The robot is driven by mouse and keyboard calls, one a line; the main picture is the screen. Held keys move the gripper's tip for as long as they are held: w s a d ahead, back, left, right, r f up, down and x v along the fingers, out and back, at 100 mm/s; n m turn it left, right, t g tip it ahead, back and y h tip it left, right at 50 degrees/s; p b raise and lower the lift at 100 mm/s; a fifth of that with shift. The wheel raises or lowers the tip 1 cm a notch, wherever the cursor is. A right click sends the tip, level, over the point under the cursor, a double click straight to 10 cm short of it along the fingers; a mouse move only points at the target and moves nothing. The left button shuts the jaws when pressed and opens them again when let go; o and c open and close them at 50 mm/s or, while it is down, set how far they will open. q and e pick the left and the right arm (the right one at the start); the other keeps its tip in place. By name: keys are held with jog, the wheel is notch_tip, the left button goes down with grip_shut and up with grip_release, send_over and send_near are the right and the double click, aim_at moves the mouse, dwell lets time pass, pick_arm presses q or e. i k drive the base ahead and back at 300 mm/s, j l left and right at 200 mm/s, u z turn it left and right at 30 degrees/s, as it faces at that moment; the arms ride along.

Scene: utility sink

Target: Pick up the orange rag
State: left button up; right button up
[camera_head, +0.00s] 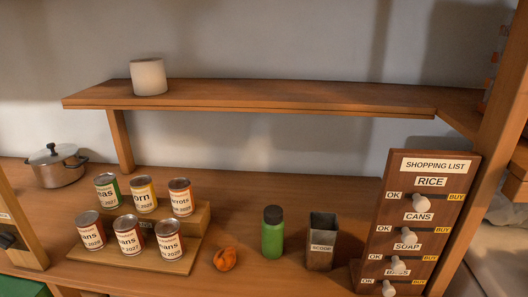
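The orange rag (225,258) lies crumpled in a small ball on the wooden counter. It sits between the can stand and the green bottle, touching neither. Neither of my grippers shows in the head view, so I cannot see whether they are open or shut.
Several cans (129,234) stand on a stepped wooden stand (203,218) left of the rag. A green bottle (272,232), a metal scoop container (321,242) and a shopping list board (428,180) stand to the right. A shelf (270,94) with a white cup (148,77) runs above. A pot (60,171) is far left.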

aim_at(224, 259)
jog(key=j+u, duration=0.35)
jog(key=j, duration=2.05)
jog(key=i, duration=0.05)
